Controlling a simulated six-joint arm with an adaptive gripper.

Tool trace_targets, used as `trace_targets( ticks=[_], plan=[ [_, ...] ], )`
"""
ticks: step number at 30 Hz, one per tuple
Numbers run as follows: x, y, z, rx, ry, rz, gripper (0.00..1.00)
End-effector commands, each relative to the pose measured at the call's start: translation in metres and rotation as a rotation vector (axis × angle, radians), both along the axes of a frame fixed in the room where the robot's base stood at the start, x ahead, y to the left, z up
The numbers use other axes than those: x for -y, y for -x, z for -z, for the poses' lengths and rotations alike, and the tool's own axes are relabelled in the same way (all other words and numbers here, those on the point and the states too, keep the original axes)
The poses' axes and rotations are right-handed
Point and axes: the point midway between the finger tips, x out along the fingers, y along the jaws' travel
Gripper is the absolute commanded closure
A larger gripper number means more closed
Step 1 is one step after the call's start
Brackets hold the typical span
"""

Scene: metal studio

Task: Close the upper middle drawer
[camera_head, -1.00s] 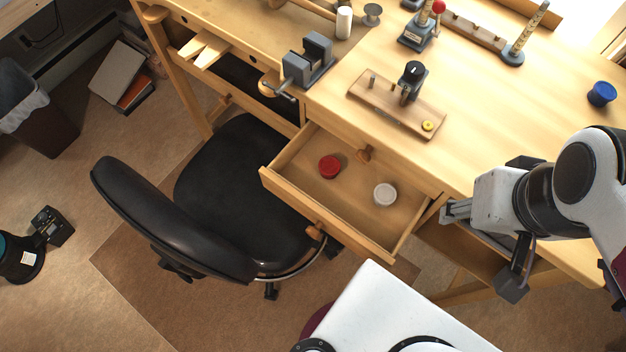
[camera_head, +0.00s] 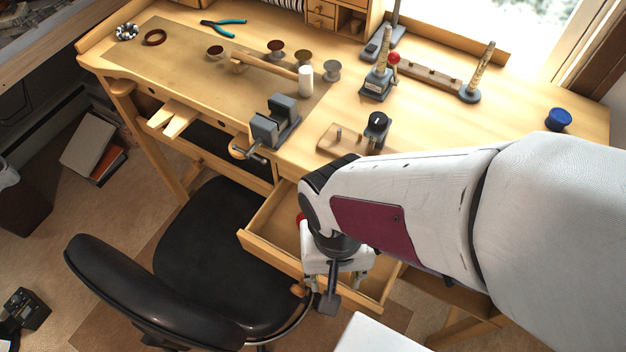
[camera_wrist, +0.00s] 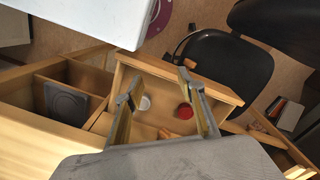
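The open wooden drawer (camera_head: 268,222) sticks out of the bench, to the right of the chair. Its front faces the lower left, and a wooden knob (camera_head: 298,289) shows on that front. In the wrist view the drawer (camera_wrist: 215,85) shows a white lid (camera_wrist: 145,103) and a red lid (camera_wrist: 184,112) inside. My gripper (camera_head: 338,285) is over the drawer near its front. In the wrist view my gripper (camera_wrist: 160,88) has its two fingers wide apart with nothing between them. The arm hides much of the drawer in the head view. I cannot tell whether the gripper touches the drawer.
A black chair (camera_head: 205,255) stands close to the drawer's left. A vise (camera_head: 275,122) sits on the bench edge above. A wooden block with a grey fitting (camera_head: 377,130) and a blue jar (camera_head: 558,119) stand on the bench top. A white surface (camera_head: 385,338) is in front.

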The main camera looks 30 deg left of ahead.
Motion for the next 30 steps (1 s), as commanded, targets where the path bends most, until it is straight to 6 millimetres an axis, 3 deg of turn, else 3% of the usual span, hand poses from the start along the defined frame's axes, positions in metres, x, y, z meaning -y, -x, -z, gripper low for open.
trace_targets(
  ticks=[7,12,21,30],
  plan=[
    [-0.029,0.028,0.039,0.0,0.044,0.102,0.61],
    [-0.046,0.03,0.054,0.018,0.03,0.264,0.61],
    [-0.067,0.021,0.053,0.042,-0.039,0.527,0.61],
    [-0.068,0.02,0.053,0.044,-0.044,0.584,0.61]
  ],
)
